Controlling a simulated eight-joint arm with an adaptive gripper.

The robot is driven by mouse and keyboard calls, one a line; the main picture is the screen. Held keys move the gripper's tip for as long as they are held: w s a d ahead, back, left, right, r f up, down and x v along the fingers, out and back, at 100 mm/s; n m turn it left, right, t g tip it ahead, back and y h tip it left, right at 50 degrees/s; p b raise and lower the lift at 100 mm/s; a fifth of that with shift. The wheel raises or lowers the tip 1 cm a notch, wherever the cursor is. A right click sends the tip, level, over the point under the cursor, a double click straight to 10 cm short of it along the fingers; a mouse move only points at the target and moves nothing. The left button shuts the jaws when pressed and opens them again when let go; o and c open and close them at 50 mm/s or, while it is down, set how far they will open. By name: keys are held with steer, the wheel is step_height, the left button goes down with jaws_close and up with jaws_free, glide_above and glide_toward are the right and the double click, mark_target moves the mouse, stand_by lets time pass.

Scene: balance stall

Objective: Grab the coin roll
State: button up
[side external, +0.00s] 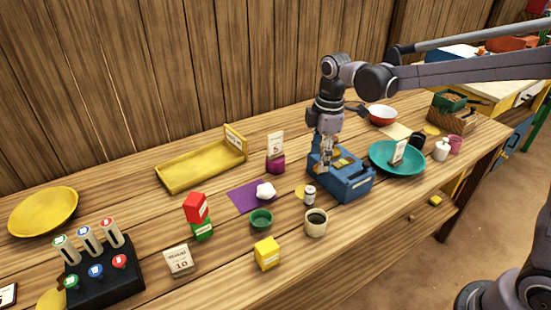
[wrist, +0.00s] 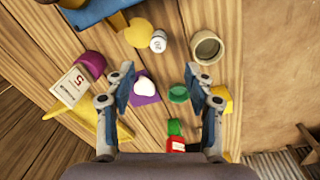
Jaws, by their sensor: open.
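A small upright cylinder (side external: 310,195), pale with a dark band, stands on the table in front of the blue box; it may be the coin roll, but its label is too small to read. It also shows in the wrist view (wrist: 158,40), beyond my fingertips and a little left of centre. My gripper (wrist: 160,84) is open, with nothing between its fingers. In the side view my gripper (side external: 326,163) points down by the blue box (side external: 345,186), behind the cylinder and apart from it.
A cream cup (side external: 316,223) and a green bowl (side external: 261,220) stand near the cylinder. A white lump (side external: 265,191) lies on a purple cloth (side external: 241,199). A teal plate (side external: 383,163) with a card is right of the blue box. The front left table has some clear wood.

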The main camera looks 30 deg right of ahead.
mark_target(310, 189)
steer(key=w+f+n, duration=0.1)
steer(key=w+f, duration=0.1)
steer(key=f, duration=0.1)
steer(key=shift+a+n+g, duration=0.4)
steer(key=shift+s+f, duration=0.15)
steer(key=shift+f, duration=2.4)
steer(key=shift+s+f, duration=0.1)
steer(key=shift+f, duration=2.45)
jaws_close()
